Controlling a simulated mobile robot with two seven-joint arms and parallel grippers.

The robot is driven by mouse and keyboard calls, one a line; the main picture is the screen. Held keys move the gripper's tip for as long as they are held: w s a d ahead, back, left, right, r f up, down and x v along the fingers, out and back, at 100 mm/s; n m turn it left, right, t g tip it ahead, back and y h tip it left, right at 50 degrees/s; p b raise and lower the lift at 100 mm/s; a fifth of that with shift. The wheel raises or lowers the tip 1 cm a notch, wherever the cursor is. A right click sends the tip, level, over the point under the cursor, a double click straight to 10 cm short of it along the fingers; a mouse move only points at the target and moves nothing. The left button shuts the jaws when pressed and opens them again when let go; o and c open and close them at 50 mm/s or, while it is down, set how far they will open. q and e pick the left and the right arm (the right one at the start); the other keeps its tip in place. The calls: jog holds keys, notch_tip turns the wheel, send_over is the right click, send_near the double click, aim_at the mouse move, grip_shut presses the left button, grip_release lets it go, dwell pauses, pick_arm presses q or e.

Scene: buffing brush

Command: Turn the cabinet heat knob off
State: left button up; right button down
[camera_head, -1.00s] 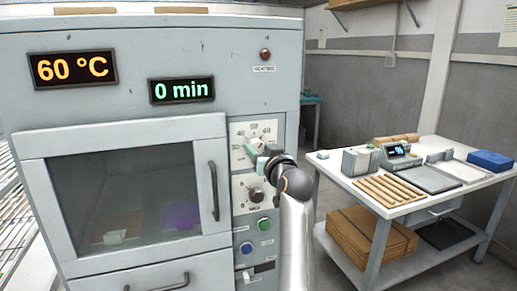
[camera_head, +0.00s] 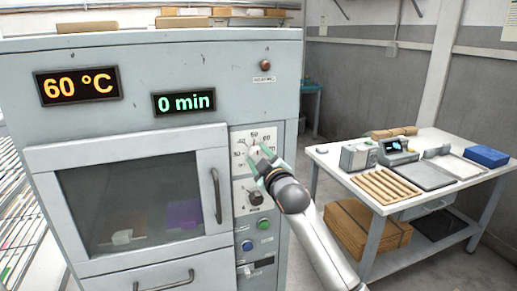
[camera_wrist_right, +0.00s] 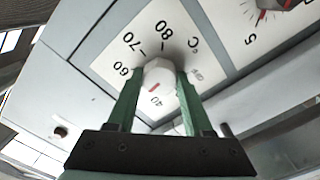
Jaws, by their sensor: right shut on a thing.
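The heat knob (camera_wrist_right: 158,74) is a pale round knob with a red mark, on a white dial plate (camera_wrist_right: 108,62) marked in °C. In the wrist view its red mark points toward the 40. My right gripper (camera_head: 262,160) is shut on this knob, with one green finger on each side; it also shows in the wrist view (camera_wrist_right: 157,90). Part of the scale is hidden behind the fingers. The knob belongs to the grey cabinet (camera_head: 130,135), whose orange display (camera_head: 78,86) reads 60 °C. My left gripper is not in view.
A second, dark knob (camera_head: 254,197) is just below, near my wrist. The green button (camera_head: 263,223) and blue button (camera_head: 247,245) are lower. The door handle (camera_head: 215,195) stands out left of the panel. A workbench (camera_head: 340,168) with tools is at the right.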

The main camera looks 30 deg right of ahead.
jog(key=shift+n+p, duration=0.45)
jog(key=shift+n, duration=1.45)
jog(key=n, duration=0.4)
jog(key=shift+n, duration=0.3)
jog(key=n, duration=0.4)
jog(key=shift+f, duration=0.1)
jog(key=n, duration=0.6)
jog(key=shift+n, duration=0.4)
jog(key=n, duration=0.6)
jog(key=shift+n, duration=0.4)
jog(key=shift+c, duration=1.5)
grip_release()
